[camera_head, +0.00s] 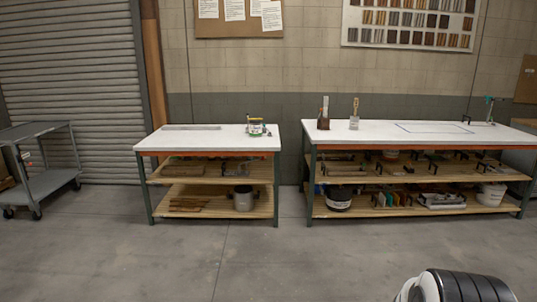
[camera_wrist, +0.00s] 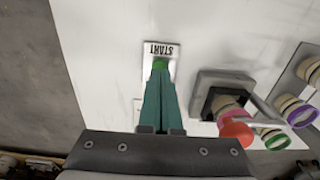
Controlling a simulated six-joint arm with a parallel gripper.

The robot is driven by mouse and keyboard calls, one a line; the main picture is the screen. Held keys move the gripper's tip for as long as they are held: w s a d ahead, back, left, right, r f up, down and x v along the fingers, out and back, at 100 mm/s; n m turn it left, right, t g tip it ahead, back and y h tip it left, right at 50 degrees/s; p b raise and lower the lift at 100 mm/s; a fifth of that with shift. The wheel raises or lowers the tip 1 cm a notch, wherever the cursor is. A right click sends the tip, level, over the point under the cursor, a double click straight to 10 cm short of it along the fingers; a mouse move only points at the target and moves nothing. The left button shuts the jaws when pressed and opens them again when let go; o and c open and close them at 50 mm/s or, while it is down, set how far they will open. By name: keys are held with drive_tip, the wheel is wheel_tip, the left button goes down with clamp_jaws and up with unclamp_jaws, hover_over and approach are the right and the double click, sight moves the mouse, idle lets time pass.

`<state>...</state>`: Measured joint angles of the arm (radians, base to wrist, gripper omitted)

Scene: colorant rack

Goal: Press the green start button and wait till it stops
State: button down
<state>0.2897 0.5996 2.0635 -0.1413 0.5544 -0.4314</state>
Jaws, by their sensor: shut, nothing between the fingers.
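In the wrist view, the green start button (camera_wrist: 160,64) shows as a small patch of green on a plate marked START (camera_wrist: 160,48), which is fixed to a white panel. My gripper (camera_wrist: 160,72) has its two teal fingers shut together, with nothing between them. The fingertips are at the near edge of the button and overlap it in this view, hiding part of it. I cannot tell whether they touch it or whether it is pushed in. In the head view my gripper is not seen, and no start button can be made out.
In the wrist view, a red knob (camera_wrist: 236,130) on a grey block stands right of my fingers, with purple-ringed (camera_wrist: 301,115) and green-ringed (camera_wrist: 273,138) parts beyond. In the head view, a small device (camera_head: 257,127) sits on the left bench (camera_head: 215,141); a second bench (camera_head: 375,133) stands right.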

drive_tip(key=shift+f, duration=0.15)
drive_tip(key=shift+f, duration=0.65)
drive_tip(key=shift+r, duration=0.8)
idle(0.4)
